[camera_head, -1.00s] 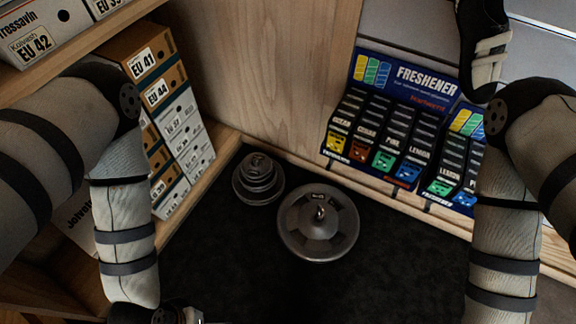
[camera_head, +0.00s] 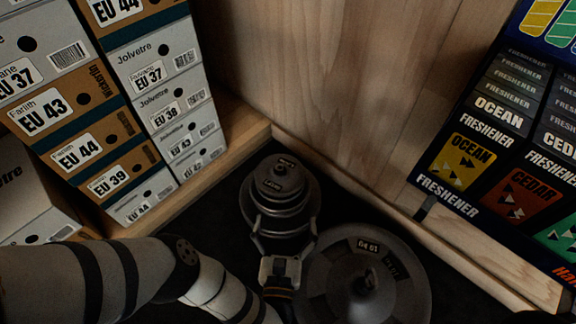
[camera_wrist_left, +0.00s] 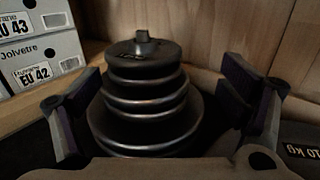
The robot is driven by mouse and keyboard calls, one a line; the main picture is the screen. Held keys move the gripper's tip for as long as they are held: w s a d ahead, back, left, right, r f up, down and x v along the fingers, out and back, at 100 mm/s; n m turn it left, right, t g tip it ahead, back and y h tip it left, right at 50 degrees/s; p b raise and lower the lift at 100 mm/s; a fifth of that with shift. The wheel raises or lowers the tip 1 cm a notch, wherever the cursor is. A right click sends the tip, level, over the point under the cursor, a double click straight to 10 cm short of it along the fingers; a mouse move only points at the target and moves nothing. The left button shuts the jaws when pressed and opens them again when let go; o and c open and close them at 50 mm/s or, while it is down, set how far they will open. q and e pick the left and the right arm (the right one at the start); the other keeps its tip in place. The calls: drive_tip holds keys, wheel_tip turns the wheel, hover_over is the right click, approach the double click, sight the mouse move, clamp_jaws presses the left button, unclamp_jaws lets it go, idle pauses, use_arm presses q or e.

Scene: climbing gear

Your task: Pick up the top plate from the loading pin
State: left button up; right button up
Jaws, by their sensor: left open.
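A tapered stack of dark round plates (camera_head: 282,215) stands on the floor in the corner. Its small top plate (camera_head: 278,180) shows around the short tip of the loading pin (camera_head: 286,161). In the left wrist view the top plate (camera_wrist_left: 143,62) and the pin tip (camera_wrist_left: 145,40) sit above several wider plates. My left gripper (camera_head: 284,232) is open on the near side of the stack. In the left wrist view its fingers (camera_wrist_left: 160,100) stand apart, one on each side of the stack, and hold nothing. My right gripper is out of view.
A wide dark plate (camera_head: 335,290) with its own centre pin lies close to the right of the gripper. Stacked shoe boxes (camera_head: 150,120) stand at the left. A freshener display (camera_head: 480,150) stands at the right. A wooden edge (camera_head: 345,205) and wall are behind.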

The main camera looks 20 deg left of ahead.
sight(289, 181)
use_arm(q)
drive_tip(key=b+x, duration=0.3)
drive_tip(key=x, duration=0.9)
drive_tip(key=shift+w+a+f, duration=0.2)
drive_tip(key=shift+w+a, duration=0.05)
